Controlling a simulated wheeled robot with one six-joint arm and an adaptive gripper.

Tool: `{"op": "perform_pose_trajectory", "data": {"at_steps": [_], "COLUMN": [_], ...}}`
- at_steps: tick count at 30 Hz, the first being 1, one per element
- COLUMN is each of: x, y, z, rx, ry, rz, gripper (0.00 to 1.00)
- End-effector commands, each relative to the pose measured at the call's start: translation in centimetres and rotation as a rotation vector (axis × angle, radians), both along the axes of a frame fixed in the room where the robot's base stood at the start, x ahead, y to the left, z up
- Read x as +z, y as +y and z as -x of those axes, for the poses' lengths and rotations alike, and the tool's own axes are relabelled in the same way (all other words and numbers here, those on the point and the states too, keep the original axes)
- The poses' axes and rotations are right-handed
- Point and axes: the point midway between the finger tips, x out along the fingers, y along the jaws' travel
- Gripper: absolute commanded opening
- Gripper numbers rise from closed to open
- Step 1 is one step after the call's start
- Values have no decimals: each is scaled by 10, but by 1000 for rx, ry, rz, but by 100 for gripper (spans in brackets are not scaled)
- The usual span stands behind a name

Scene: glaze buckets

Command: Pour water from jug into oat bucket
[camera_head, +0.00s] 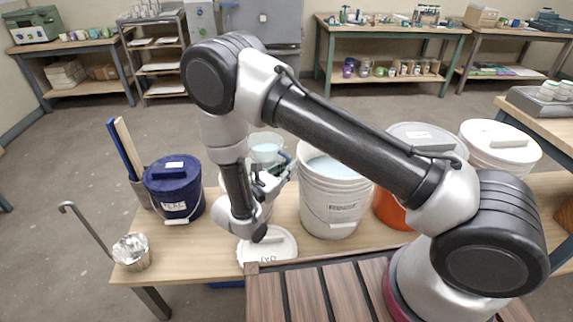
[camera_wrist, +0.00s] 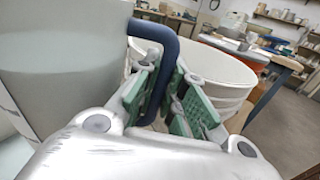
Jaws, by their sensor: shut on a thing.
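The translucent jug (camera_head: 265,146) stands out behind my arm in the head view, with pale water visible in it. Its pale wall (camera_wrist: 60,65) fills the left of the wrist view. My gripper (camera_head: 278,172) is shut on the jug's dark blue handle (camera_wrist: 168,40), with the green pads on either side of it. The jug looks close to upright. A white bucket (camera_head: 266,208) is below the jug, mostly hidden by my arm, so its label and contents do not show. A white lid marked OAT (camera_head: 272,250) lies on the table in front of it.
A large white bucket (camera_head: 330,205) of pale liquid stands right of the jug; it also shows in the wrist view (camera_wrist: 222,75). A lidded blue bucket (camera_head: 174,190) marked TEAL is at left, near a metal ladle (camera_head: 132,252). An orange bucket (camera_head: 392,208) and a white-lidded bucket (camera_head: 498,146) are at right.

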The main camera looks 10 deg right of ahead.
Motion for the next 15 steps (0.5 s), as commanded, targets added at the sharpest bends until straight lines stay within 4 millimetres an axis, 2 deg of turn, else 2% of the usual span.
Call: {"op": "perform_pose_trajectory", "data": {"at_steps": [9,15], "x": [-22,-5], "y": [0,-4], "z": [0,4], "rx": [0,1], "ry": [2,86], "rz": [5,82], "gripper": [0,0]}}
